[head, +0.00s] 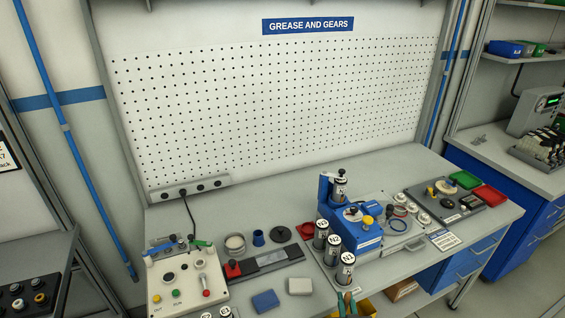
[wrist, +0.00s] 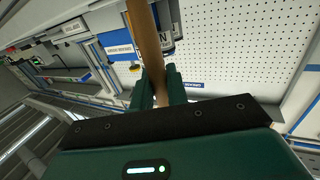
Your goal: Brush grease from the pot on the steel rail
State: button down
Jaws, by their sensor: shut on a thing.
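In the wrist view my gripper (wrist: 160,88) has its green fingers shut on a tan wooden handle (wrist: 143,32), seemingly the brush. The handle runs up out of the picture, and no bristles show. In the head view the steel rail (head: 272,258) lies in a dark holder on the bench, with a red block at its left end. A low round pot with pale contents (head: 235,242), likely the grease pot, stands just behind the rail's left end. A small green and tan shape at the bottom edge may be my gripper's tips; they are apart from rail and pot.
A blue cup (head: 258,238) and a dark disc (head: 280,234) stand behind the rail. A control box (head: 187,284) is to the left. Blue and white blocks (head: 299,286) lie in front. Labelled cylinders (head: 333,248) and a blue machine (head: 358,238) stand to the right.

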notch_tip(320, 180, down, 7)
jog(key=b, duration=0.5)
jog(key=shift+r, duration=0.2)
jog(key=shift+a, duration=0.1)
